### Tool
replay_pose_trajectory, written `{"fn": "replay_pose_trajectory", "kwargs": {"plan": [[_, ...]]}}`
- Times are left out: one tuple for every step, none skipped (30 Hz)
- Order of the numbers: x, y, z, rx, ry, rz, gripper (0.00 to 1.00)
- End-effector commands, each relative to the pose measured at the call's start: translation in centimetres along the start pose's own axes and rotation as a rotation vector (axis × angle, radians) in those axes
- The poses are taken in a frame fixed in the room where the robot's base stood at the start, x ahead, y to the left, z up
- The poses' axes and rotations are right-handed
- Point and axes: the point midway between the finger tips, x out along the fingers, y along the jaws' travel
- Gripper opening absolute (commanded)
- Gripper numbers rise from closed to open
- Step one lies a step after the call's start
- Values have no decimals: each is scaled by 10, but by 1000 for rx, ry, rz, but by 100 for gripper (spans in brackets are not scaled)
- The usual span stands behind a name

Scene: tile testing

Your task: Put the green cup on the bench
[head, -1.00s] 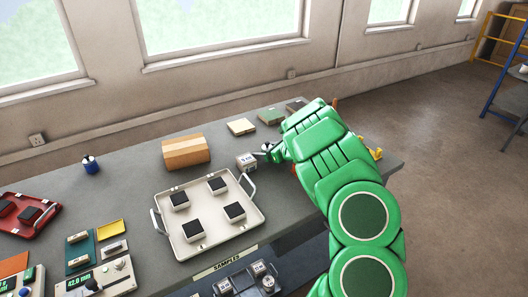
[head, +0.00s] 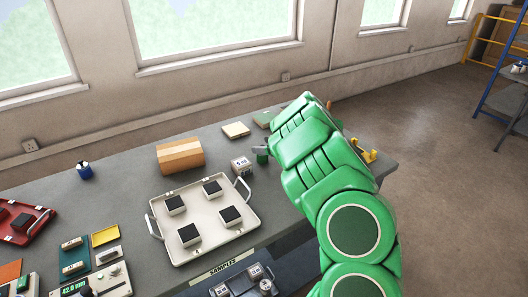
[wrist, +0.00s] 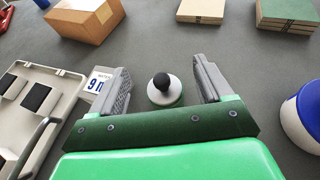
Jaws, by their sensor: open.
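The grey bench (head: 125,165) runs along the wall under the windows, and it fills most of the wrist view (wrist: 215,65). My gripper (wrist: 163,85) is open and empty above the bench. A round pale disc with a black knob (wrist: 163,90) shows between its fingers, apart from them. In the head view my green arm hides much of the gripper and the bench's right end. A white and blue round container (wrist: 303,115) stands right of the gripper in the wrist view.
A white tray (head: 160,207) with several black-topped blocks lies left of the gripper. A cardboard box (head: 180,156), cream tiles (head: 236,130) and green tiles (wrist: 287,14) lie farther back. A blue cup (head: 84,171) stands at left.

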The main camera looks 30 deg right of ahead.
Motion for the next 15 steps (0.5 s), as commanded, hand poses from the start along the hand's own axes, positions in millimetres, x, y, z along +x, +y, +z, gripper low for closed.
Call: {"fn": "replay_pose_trajectory", "kwargs": {"plan": [[-2,0,5,-2,1,-1,79],[-4,0,8,-1,0,-1,79],[-5,0,11,-1,1,-1,79],[-6,0,14,-2,1,-1,79],[-7,0,16,-2,1,-1,79],[-8,0,18,-2,1,-1,79],[-8,0,19,-1,1,-1,79],[-9,0,21,-1,1,-1,79],[-9,0,22,-1,1,-1,79],[-10,0,23,-1,1,-1,79],[-10,0,23,0,1,-1,79],[-10,0,24,0,1,-1,79],[-10,0,24,0,1,-1,79],[-10,0,24,0,1,-1,79],[-10,0,24,0,1,-1,79]]}}
